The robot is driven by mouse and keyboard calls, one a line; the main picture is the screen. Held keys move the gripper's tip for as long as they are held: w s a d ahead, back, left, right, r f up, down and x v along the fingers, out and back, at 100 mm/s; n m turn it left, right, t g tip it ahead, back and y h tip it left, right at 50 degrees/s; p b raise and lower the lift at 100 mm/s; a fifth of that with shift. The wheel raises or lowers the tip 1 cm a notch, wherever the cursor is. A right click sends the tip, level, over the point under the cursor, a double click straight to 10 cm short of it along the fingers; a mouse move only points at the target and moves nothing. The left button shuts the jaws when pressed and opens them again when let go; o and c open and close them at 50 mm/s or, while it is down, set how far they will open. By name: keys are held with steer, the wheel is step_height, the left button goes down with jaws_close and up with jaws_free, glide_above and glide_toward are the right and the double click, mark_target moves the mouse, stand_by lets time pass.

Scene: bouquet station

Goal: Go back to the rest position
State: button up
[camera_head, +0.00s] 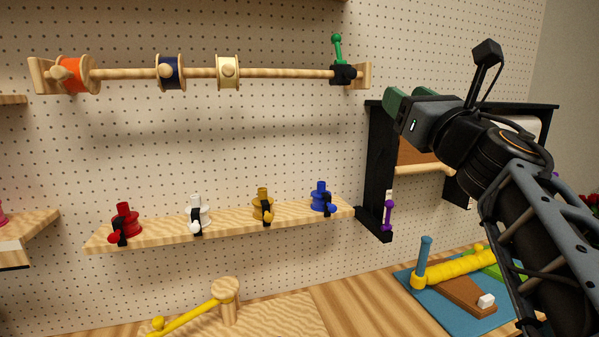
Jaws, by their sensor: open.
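My gripper (405,98) is at the upper right, with green fingers pointing left toward the pegboard. It is open, and I see nothing held in it. It is in front of a black frame (380,160) and hides part of that frame's top. A black camera on a stalk stands up from my wrist. My arm comes in from the lower right.
A wooden rod (290,73) carries orange (72,76), navy (170,72) and cream (228,72) spools. Several coloured pegs stand on a wooden shelf (150,234) below. A blue mat (455,318) holds a yellow roll (455,268) at lower right. A yellow-handled tool (190,318) lies at the bottom.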

steer(key=w+d+f+m+g+h, duration=0.15)
steer(key=d+f+m+h, duration=0.4)
steer(key=m, duration=0.65)
steer(key=w+d+f+m+g+h, duration=0.1)
steer(key=d+f+m+g+h, duration=0.2)
steer(key=d+f+m+h, duration=0.55)
steer(key=s+a+f+m+g+y, duration=0.2)
steer(key=a+f+m+g, duration=0.25)
steer(key=f+m, duration=0.7)
steer(key=s+a+f+m+g+y, duration=0.3)
steer(key=s+a+f, duration=0.3)
steer(key=f, duration=0.4)
steer(key=s+a+f+m+g+y, duration=0.3)
steer(key=s+a+f+g, duration=0.3)
steer(key=f, duration=0.5)
steer(key=shift+s+a+m, duration=0.5)
steer(key=shift+a+m, duration=0.1)
steer(key=shift+a, duration=0.3)
steer(key=shift+f, duration=0.1)
steer(key=shift+c, duration=0.2)
